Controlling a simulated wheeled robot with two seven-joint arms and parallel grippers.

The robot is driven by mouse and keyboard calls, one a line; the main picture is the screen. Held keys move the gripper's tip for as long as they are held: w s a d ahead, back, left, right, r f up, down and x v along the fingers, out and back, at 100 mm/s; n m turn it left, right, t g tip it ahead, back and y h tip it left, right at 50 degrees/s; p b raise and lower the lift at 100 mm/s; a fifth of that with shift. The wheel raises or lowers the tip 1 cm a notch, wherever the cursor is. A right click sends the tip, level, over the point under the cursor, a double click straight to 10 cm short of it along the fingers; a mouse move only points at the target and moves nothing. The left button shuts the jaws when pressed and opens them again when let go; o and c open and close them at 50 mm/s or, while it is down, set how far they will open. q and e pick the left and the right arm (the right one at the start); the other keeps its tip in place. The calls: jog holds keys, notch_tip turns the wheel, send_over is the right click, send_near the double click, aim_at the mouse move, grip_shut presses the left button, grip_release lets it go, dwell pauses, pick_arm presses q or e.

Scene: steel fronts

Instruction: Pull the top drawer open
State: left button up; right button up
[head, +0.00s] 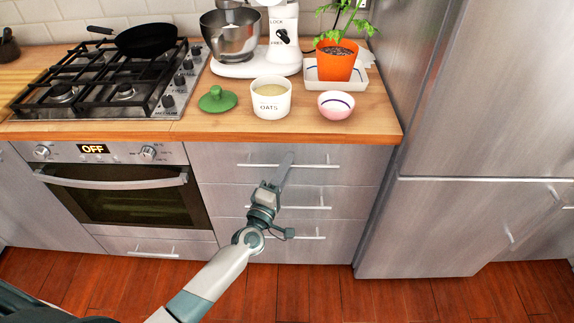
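The top drawer (220,172) is a steel front just under the wooden counter, between the oven and the fridge. It looks shut, flush with the drawers below. Its thin horizontal bar handle (322,166) runs across the front. My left gripper (287,160) reaches up from below, its tip overlapping the middle of this handle in the head view. The gripper is seen from behind and is small, so I cannot tell whether its fingers are apart, closed, or touching the bar. My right gripper is not in view.
Two more drawers with bar handles (315,208) lie below, partly behind my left arm. The oven (125,205) is left and the fridge (440,225) right. The floor in front is clear.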

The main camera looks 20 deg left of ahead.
pick_arm(q)
grip_shut()
dwell(0.3)
